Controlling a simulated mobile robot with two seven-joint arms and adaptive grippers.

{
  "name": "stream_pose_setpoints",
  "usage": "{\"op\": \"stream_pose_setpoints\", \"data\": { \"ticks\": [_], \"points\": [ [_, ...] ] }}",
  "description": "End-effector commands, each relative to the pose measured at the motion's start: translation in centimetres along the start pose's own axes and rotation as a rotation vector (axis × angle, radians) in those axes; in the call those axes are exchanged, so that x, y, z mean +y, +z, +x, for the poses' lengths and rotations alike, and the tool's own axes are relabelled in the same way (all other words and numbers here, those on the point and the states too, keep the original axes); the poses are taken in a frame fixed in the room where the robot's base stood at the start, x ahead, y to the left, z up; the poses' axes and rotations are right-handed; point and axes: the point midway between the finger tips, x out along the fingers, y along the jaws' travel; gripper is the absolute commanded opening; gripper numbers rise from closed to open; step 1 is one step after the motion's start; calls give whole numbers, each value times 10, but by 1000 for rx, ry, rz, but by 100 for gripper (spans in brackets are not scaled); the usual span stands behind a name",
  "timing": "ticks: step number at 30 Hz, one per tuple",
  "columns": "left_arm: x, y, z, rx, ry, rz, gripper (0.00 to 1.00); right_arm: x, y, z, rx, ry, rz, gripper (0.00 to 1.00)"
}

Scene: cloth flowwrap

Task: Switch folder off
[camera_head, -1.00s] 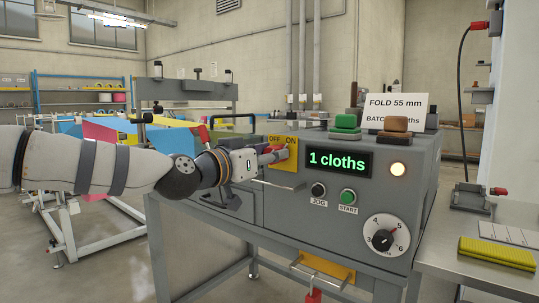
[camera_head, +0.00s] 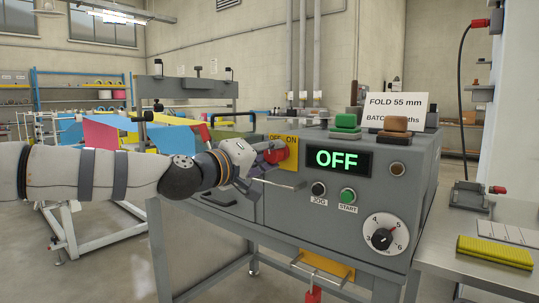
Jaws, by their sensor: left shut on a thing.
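The folder (camera_head: 335,225) is a grey machine with a sloped front panel. Its display (camera_head: 338,159) reads OFF in green, and the round lamp (camera_head: 397,169) beside it is dark. A red switch handle (camera_head: 275,155) sits on a yellow plate (camera_head: 290,144) marked OFF and ON. My left gripper (camera_head: 262,156) is shut on the red switch handle, from the left side. The gripper hides part of the handle and plate. My right gripper is not in view.
The panel also bears a JOG button (camera_head: 318,189), a green START button (camera_head: 347,195) and a numbered dial (camera_head: 382,238). A bar handle (camera_head: 279,182) juts out just below my gripper. A side table (camera_head: 440,258) with a yellow cloth stack (camera_head: 496,252) stands right.

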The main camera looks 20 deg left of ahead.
Motion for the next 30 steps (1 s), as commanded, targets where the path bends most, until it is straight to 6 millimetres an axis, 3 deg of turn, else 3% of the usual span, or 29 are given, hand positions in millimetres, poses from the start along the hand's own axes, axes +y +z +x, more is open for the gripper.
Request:
{"op": "stream_pose_setpoints", "data": {
  "ticks": [15, 30],
  "points": [
    [-2, 3, 0, -7, -3, -427, 4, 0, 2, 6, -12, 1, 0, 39],
    [-2, 3, 0, -7, -3, -594, 4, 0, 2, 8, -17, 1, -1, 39]
  ]
}}
